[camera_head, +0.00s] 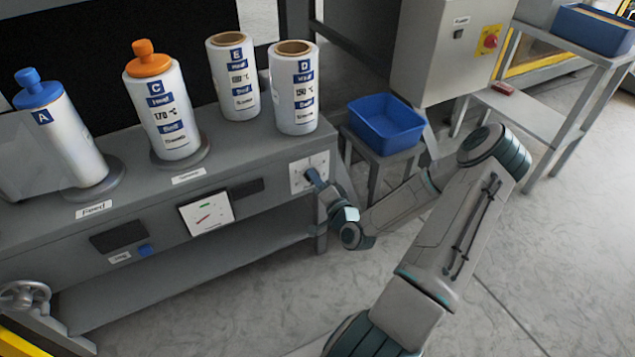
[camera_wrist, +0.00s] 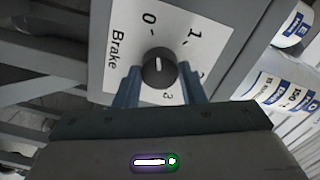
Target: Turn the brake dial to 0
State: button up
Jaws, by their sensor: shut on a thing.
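The brake dial (camera_wrist: 159,72) is a black round knob on a white plate (camera_wrist: 122,72) marked Brake, with 0, 1, 2 and 3 around it. Its white pointer line points up in the wrist view, close to the 0 mark, perhaps slightly to the 1 side. My gripper (camera_wrist: 161,77) is shut on the dial, with one blue finger on each side. In the head view my gripper (camera_head: 314,179) is at the white plate (camera_head: 299,175) on the right end of the grey machine's front; the knob is hidden there.
Rolls stand on the grey machine top (camera_head: 230,160), including a blue-capped roll A (camera_head: 70,140) and an orange-capped roll C (camera_head: 162,110). A blue bin (camera_head: 385,122) stands on a small stand right of the machine. A grey control cabinet (camera_head: 440,60) is behind it.

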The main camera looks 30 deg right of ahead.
jog(key=shift+d+n, duration=0.1)
jog(key=shift+n, duration=0.5)
jog(key=o, duration=1)
jog(key=shift+s, duration=0.1)
jog(key=s+p, duration=0.1)
jog(key=s, duration=0.6)
jog(key=s+p, duration=0.1)
jog(key=s, duration=0.5)
jog(key=shift+s+d, duration=0.2)
jog(key=shift+s, duration=0.15)
